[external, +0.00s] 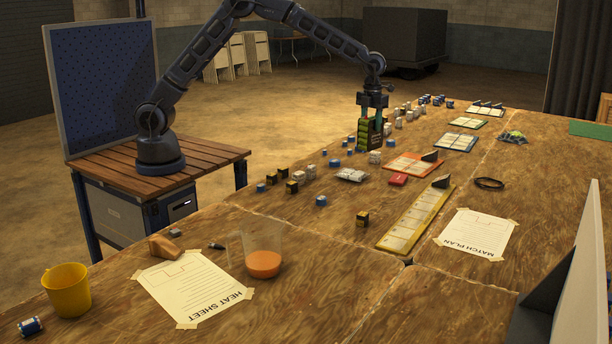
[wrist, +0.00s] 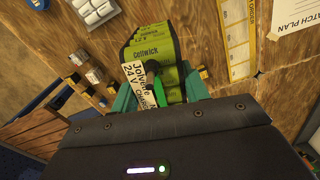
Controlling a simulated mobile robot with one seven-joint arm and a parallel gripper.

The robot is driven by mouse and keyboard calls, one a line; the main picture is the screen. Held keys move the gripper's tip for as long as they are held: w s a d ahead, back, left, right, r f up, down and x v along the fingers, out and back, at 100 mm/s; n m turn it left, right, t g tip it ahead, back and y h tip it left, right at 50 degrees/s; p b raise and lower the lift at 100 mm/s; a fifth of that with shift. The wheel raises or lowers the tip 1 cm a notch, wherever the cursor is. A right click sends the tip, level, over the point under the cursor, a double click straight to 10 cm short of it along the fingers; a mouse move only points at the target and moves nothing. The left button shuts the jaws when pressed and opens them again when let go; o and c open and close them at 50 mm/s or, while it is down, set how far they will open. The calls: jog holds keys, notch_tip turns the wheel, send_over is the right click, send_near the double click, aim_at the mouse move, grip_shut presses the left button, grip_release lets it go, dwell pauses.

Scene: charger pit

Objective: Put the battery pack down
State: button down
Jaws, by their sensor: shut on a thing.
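The battery pack (external: 367,136) is a green and black block with a white label. My gripper (external: 373,116) points down and is shut on it, near the table's far left edge. In the wrist view the pack (wrist: 172,50) shows lettering on its green and white faces. The teal fingers of my gripper (wrist: 160,92) sit on both sides of it there. The pack's underside is close to the wooden table (external: 330,255); I cannot tell whether it touches. Part of the pack is hidden behind the gripper body in the wrist view.
Small blue, white and black-and-yellow pieces crowd around the pack. A white multi-cell block (external: 351,175), an orange card (external: 408,163) and a yellow strip (external: 410,222) lie nearer. A yellow mug (external: 67,290) and a cup (external: 264,262) stand at front left. Bare wood lies mid-table.

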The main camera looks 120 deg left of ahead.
jog(key=w+d+m, duration=0.2)
jog(key=w+d, duration=0.1)
jog(key=d, duration=1.2)
jog(key=w+d+m, duration=0.2)
jog(key=d, duration=1.3)
jog(key=w+d+m, duration=0.3)
jog(key=d, duration=1.1)
notch_tip(320, 180, down, 20)
jog(key=shift+d+r, duration=0.15)
jog(key=shift+r, duration=0.1)
jog(key=c, duration=0.7)
grip_release()
jog(key=shift+f, duration=0.15)
